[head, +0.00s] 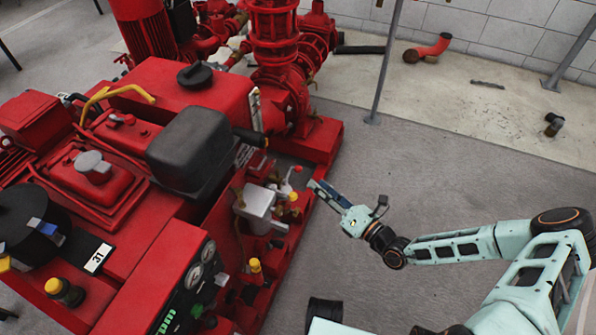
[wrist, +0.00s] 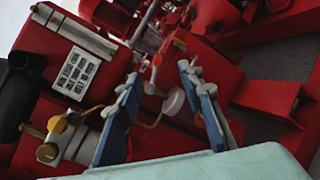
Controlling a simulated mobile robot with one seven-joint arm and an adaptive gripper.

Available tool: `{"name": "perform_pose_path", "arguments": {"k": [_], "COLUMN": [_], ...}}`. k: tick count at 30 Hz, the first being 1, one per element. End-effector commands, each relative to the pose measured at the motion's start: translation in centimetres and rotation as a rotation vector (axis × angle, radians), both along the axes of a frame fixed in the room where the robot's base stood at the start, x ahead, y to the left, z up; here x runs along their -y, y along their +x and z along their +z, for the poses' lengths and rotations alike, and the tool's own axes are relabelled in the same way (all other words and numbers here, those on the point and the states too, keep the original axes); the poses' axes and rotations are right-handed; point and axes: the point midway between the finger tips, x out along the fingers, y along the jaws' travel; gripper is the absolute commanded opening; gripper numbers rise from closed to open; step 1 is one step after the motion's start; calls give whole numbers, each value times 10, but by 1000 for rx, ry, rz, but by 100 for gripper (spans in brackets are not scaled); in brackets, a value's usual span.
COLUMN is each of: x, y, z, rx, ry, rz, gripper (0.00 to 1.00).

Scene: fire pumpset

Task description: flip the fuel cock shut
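A small fitting with a red tip (head: 297,169), which looks like the fuel cock, stands beside a light grey box on the red pumpset. In the wrist view a small red lever-like part (wrist: 156,62) shows just past and between my fingertips; it seems to be the same fitting. Whether the cock is open or shut I cannot tell. My gripper (head: 318,188) is just right of the fitting in the head view. Its two blue-padded fingers (wrist: 160,78) are spread apart with nothing clearly held. I see no clear contact with the lever.
The grey box (head: 260,203) with yellow-capped fittings is close by. A white round cap (wrist: 173,101) and thin tubing lie between the fingers in the wrist view. The red frame edge (head: 290,255) runs below. Open grey floor (head: 440,190) lies to the right, with a thin post (head: 384,65).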

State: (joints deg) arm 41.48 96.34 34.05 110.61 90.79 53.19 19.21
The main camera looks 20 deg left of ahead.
Motion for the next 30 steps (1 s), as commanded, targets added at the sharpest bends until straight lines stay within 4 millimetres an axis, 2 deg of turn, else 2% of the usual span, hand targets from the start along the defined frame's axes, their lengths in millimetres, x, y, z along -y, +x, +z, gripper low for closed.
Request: {"name": "perform_pose_path", "arguments": {"k": [9, 15, 21, 28, 30], "x": [-52, -77, -85, -85, -85], "y": [28, 42, 47, 47, 47], "z": [-3, -2, -1, 0, 0], "rx": [1, 0, 0, 0, 0], "ry": [0, -1, -2, -2, -3], "rz": [5, 5, 4, 4, 5], "gripper": [35, 35, 35, 35, 27]}}
